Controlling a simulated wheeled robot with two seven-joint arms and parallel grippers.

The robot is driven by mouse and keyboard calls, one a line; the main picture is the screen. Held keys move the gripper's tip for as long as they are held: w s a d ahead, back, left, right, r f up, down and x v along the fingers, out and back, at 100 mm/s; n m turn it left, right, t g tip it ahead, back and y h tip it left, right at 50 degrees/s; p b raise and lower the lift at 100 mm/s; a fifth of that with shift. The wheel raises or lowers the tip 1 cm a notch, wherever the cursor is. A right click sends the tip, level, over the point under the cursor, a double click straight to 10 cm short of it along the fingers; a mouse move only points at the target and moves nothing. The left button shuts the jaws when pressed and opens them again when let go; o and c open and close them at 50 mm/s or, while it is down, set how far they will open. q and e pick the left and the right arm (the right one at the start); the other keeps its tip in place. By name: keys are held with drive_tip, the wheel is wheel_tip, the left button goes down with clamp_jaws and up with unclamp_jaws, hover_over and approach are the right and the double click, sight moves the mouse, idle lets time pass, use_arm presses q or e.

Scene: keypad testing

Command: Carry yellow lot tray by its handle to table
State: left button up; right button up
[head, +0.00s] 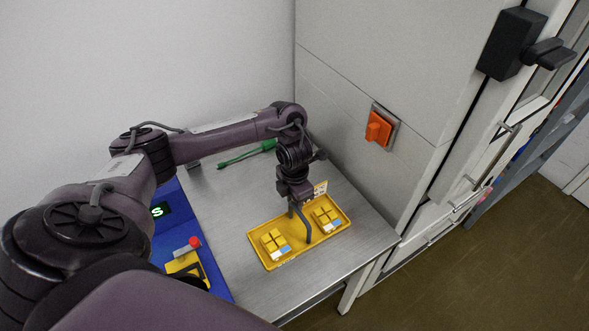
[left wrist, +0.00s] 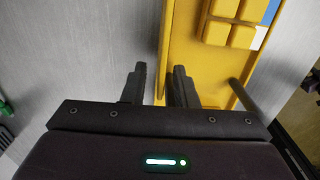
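The yellow lot tray (head: 291,227) lies flat on the metal tabletop, with a keypad at each end. A dark rod, apparently its handle, rises from the near rim (head: 306,225); its upper part is hidden by my gripper. My left gripper (head: 298,207) points down over the tray's middle. In the left wrist view, its two fingers (left wrist: 158,85) stand apart with a gap between them, and the tray (left wrist: 181,40) lies beyond, to the right. The dark rod (left wrist: 246,98) shows right of the fingers. My right gripper is out of view.
The metal table (head: 233,201) ends at the front right. A blue fixture with a red button (head: 194,242) stands left of the tray. A green-handled tool (head: 247,154) lies behind it. An orange switch (head: 379,128) is on the panel wall. Bare tabletop surrounds the tray.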

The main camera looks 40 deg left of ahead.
use_arm(q)
drive_tip(key=shift+r, duration=0.35)
wheel_tip(320, 180, up, 12)
drive_tip(key=p, duration=0.4)
drive_tip(key=shift+f+p, duration=0.15)
drive_tip(key=shift+p, duration=0.25)
drive_tip(key=shift+f, duration=0.1)
